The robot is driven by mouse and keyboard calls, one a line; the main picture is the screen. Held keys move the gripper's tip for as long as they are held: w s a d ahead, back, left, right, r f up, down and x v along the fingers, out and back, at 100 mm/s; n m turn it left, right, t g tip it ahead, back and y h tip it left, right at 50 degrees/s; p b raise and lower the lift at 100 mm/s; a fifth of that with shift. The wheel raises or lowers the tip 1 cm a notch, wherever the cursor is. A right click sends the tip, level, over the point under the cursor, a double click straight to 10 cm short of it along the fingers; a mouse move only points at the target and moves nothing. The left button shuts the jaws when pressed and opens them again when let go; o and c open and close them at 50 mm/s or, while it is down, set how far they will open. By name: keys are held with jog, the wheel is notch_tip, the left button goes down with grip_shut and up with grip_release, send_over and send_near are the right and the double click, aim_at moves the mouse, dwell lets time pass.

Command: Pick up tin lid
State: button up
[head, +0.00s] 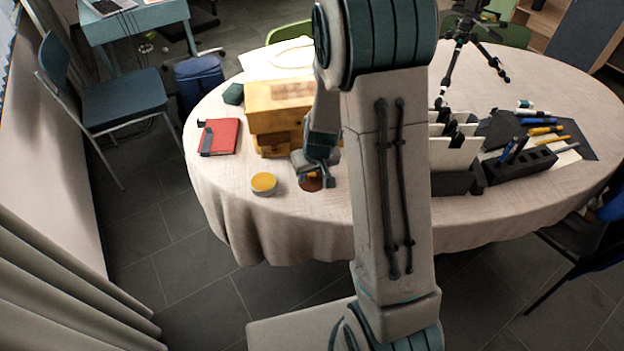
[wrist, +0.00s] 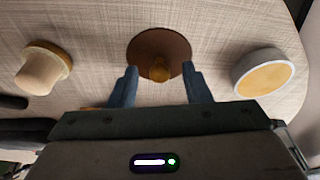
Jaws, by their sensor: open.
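The tin lid appears to be the brown round disc with a small yellowish knob at its centre. It lies flat on the cloth in the wrist view (wrist: 145,45) and is partly hidden under my gripper in the head view (head: 308,185). My gripper (wrist: 159,82) is open and empty-looking, with its fingertips on either side of the knob, overlapping the disc's near edge in the picture. Whether they touch it I cannot tell. In the head view my gripper (head: 319,178) is low over the table's front left. A round tin (head: 263,184) with a yellow top stands just left of it.
In the wrist view a tan knobbed object (wrist: 42,70) lies left of the disc. A wooden box (head: 276,107) stands close behind my gripper, with a red book (head: 224,136) to its left. A black pen holder (head: 518,164) stands at right. The round table's (head: 225,195) front-left edge is near.

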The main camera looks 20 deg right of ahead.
jog(key=shift+c, duration=0.3)
grip_shut()
jog(key=shift+r, duration=0.1)
